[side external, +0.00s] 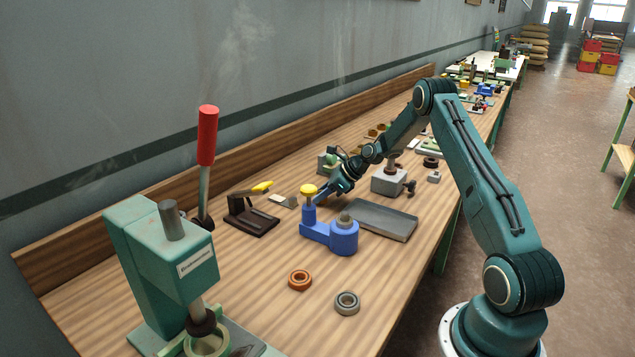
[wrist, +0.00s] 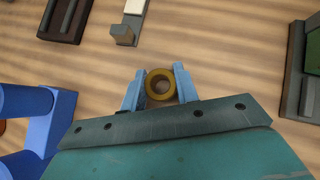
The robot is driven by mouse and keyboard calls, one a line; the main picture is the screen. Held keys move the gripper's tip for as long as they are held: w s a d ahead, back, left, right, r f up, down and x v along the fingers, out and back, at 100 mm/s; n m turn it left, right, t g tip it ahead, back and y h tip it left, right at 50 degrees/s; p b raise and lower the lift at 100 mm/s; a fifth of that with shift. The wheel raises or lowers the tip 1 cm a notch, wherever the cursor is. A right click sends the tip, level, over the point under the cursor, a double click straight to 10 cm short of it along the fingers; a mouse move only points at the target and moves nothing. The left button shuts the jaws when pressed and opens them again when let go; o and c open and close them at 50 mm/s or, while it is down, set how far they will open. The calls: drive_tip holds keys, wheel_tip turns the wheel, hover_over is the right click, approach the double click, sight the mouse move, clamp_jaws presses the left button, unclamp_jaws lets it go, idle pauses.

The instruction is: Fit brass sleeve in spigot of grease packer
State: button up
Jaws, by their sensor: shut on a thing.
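My gripper (wrist: 160,88) has its two light blue fingers on either side of a brass sleeve (wrist: 161,72), shut on it. The sleeve's round open end faces the wrist camera. How high it is above the bench, I cannot tell. In the side view my gripper (side external: 322,194) is low over the bench, just behind a blue fixture (side external: 343,238) with a yellow-topped post; the sleeve cannot be made out there. The blue fixture also shows at the left of the wrist view (wrist: 63,115). Which machine is the grease packer, and its spigot, I cannot tell for sure.
A grey tray (side external: 385,221) and a grey block with a post (side external: 389,181) stand right of my gripper. A dark clamp with yellow handle (side external: 250,216) is to the left. A green press (side external: 165,260) stands in front left. An orange ring (side external: 300,281) and grey ring (side external: 347,303) lie nearer.

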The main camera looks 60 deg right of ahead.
wheel_tip(320, 180, up, 20)
idle(0.6)
idle(0.5)
drive_tip(key=n+g+y, duration=0.3)
drive_tip(key=n+y, duration=0.1)
drive_tip(key=n, duration=0.2)
hover_over(345, 213)
wheel_tip(345, 213, down, 2)
drive_tip(key=f, duration=0.1)
drive_tip(key=shift+r, duration=0.25)
drive_tip(key=shift+d+f, duration=0.1)
drive_tip(key=shift+f, duration=0.1)
drive_tip(key=shift+f, duration=2.75)
drive_tip(key=shift+f, duration=1.2)
